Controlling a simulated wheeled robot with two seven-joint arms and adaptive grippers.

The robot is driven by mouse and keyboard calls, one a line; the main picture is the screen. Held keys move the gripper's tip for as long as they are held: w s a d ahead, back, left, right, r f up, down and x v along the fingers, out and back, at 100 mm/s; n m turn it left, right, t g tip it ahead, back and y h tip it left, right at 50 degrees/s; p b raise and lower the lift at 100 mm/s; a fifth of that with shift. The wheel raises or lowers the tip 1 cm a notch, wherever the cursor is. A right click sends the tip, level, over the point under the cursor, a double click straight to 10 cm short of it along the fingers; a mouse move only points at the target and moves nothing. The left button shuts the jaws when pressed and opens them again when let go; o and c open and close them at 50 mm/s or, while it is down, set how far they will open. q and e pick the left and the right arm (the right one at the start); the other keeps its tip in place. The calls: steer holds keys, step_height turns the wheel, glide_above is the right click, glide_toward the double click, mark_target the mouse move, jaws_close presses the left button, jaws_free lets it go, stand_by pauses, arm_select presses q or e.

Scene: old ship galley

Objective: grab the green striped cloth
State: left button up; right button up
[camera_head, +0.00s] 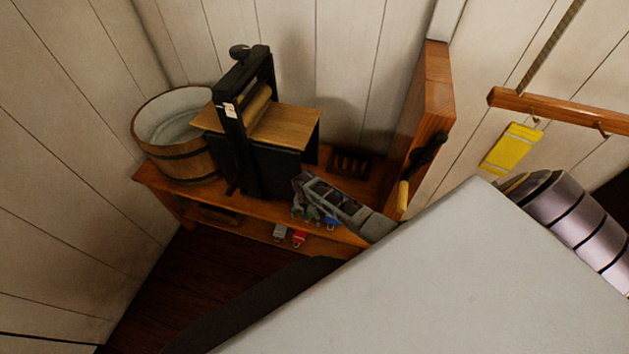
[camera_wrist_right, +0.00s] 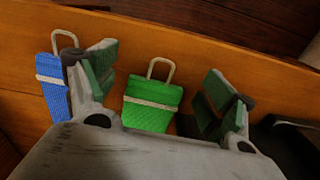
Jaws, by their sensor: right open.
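The green striped cloth (camera_wrist_right: 151,103) is bright green with a pale band and a light hanging loop at its top. The fingers are open, with a gap on both sides of the cloth. In the head view my right gripper (camera_head: 312,211) is at the front edge of the wooden bench, and it hides most or all of the green cloth there. My left gripper is not in view.
A black press (camera_head: 243,130) and wooden tub (camera_head: 178,152) stand on the bench (camera_head: 250,207).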

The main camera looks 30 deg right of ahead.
steer(key=shift+c, duration=0.3)
steer(key=c, duration=1.1)
steer(key=shift+o, duration=0.2)
steer(key=shift+r, duration=0.1)
steer(key=shift+s+a+r, duration=0.15)
steer(key=shift+r, duration=0.25)
steer(key=r, duration=0.6)
steer(key=shift+s+a+p, duration=0.3)
steer(key=shift+s+a, duration=0.05)
steer(key=shift+a, duration=0.05)
steer(key=s+a, duration=1.2)
steer(key=a, duration=0.2)
steer(key=shift+b, duration=0.4)
